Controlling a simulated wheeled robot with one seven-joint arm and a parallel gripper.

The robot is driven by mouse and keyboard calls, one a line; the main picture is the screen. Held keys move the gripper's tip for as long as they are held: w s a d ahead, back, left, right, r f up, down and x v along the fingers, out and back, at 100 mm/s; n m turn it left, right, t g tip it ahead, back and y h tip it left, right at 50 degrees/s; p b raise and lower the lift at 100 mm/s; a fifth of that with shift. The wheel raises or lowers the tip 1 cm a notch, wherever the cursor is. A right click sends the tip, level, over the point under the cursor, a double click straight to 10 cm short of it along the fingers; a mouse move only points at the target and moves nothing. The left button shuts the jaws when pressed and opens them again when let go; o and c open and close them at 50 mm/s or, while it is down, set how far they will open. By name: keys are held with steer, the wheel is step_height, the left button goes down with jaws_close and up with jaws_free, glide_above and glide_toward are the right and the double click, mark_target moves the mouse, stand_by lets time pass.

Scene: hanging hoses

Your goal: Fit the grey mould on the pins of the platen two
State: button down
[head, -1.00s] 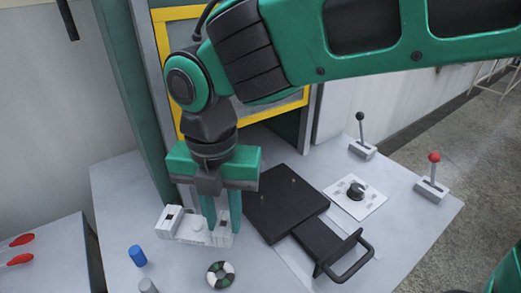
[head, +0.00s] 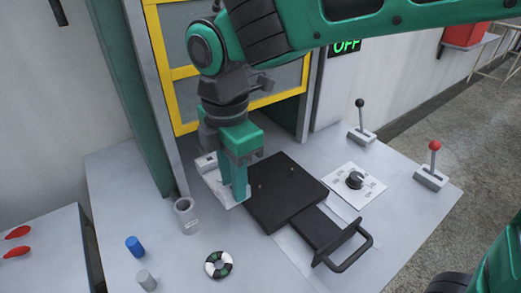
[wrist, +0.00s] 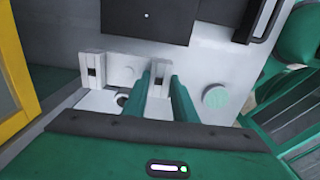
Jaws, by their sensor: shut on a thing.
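The grey mould (head: 208,178) is a pale plate with raised end blocks. My gripper (head: 236,192) is shut on it, just left of the black platen (head: 262,217). The mould appears held above the table, turned end-on to the head view and partly hidden by the fingers. In the wrist view the mould (wrist: 92,70) shows two end blocks and a round hole beside my gripper's fingers (wrist: 163,90). The platen (wrist: 200,18) lies beyond it at the top.
A grey cup (head: 187,217) stands left of the mould. A blue cylinder (head: 135,248), a grey cylinder (head: 146,280) and a green-and-white ring (head: 218,265) are in front. The platen has a handle (head: 350,255). A knob panel (head: 350,187) and two levers stand right. A yellow-framed guard (head: 280,80) rises behind.

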steer(key=w+d+m, duration=0.5)
steer(key=w+m, duration=0.3)
steer(key=m, duration=1)
steer(key=shift+w, duration=0.25)
glide_above(260, 186)
steer(key=shift+w+f, duration=0.15)
steer(key=shift+f, duration=2.45)
steer(key=shift+f, duration=1.35)
stand_by(0.9)
steer(key=c, duration=1.4)
jaws_free()
steer(key=shift+o, duration=0.2)
